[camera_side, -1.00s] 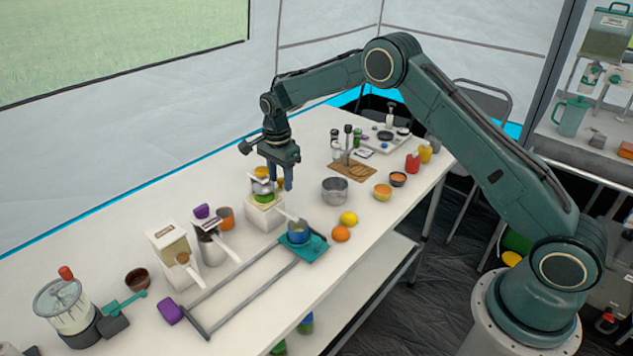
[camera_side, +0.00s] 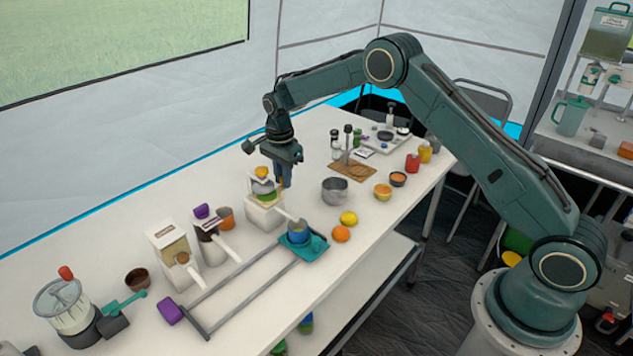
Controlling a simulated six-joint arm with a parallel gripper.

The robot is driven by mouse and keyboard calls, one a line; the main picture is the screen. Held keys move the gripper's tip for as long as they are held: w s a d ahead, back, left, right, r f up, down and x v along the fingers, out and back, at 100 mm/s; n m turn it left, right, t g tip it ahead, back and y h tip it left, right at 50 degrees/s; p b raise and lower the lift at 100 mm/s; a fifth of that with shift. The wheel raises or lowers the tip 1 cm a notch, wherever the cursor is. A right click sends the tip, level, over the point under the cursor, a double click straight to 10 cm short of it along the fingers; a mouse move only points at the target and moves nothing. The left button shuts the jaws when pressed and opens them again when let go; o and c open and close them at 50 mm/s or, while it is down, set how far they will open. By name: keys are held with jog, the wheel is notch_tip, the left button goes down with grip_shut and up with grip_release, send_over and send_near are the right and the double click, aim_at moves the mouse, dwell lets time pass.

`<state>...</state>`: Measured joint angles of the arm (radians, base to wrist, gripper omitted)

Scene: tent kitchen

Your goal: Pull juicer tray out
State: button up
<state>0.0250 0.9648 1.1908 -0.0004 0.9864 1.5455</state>
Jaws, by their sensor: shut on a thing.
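The juicer (camera_side: 266,217) is a white block on the table, left of the middle. On top it has a grey rounded part with an orange half fruit (camera_side: 262,172). A pale, greenish juicer tray (camera_side: 266,200) sits under that part at the top of the block. My gripper (camera_side: 283,185) points down at the right side of the juicer, its fingers together at the tray's right edge. It is shut on the tray there, though the grip itself is small and hard to see.
A grey pot (camera_side: 335,191), a lemon (camera_side: 348,218) and an orange (camera_side: 341,234) stand to the right. A blue cup (camera_side: 298,233) on a teal sliding plate (camera_side: 313,250) is in front. White dispensers (camera_side: 175,252) stand to the left.

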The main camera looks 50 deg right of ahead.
jog(key=d, duration=0.7)
dwell(0.6)
jog(key=o, duration=0.8)
jog(key=shift+r, duration=0.15)
notch_tip(320, 180, up, 7)
dwell(0.8)
